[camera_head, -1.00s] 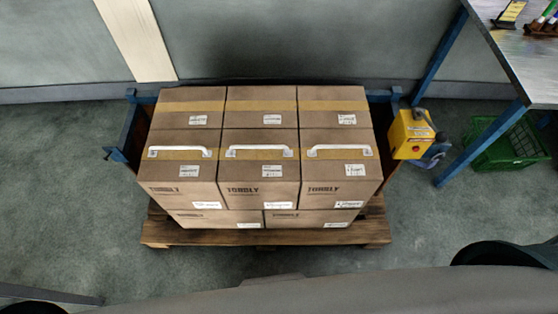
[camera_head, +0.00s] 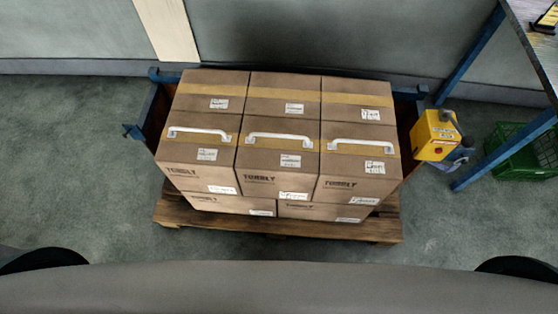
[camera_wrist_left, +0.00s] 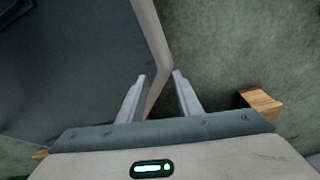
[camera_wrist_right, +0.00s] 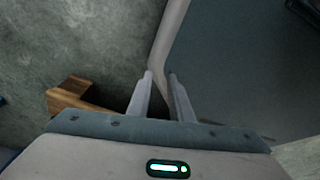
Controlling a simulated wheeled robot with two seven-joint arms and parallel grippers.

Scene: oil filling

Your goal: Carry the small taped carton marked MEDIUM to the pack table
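Brown taped cartons stand stacked on a wooden pallet (camera_head: 190,219) in the head view. The front upper row has a left carton (camera_head: 185,178), a middle carton (camera_head: 262,187) and a right carton (camera_head: 340,190), each with a white handle and yellow tape. Their labels are too small to read surely, so I cannot tell which says MEDIUM. A table (camera_head: 535,38) with blue legs is cut off at top right. My left gripper (camera_wrist_left: 160,76) and right gripper (camera_wrist_right: 160,76) show only in their wrist views, open and empty, away from the cartons.
A yellow control box (camera_head: 435,136) stands right of the stack, with a green crate (camera_head: 530,158) under the table. A blue frame (camera_head: 142,115) borders the stack. A wall (camera_head: 270,35) lies behind. Grey floor (camera_head: 75,150) is clear at left.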

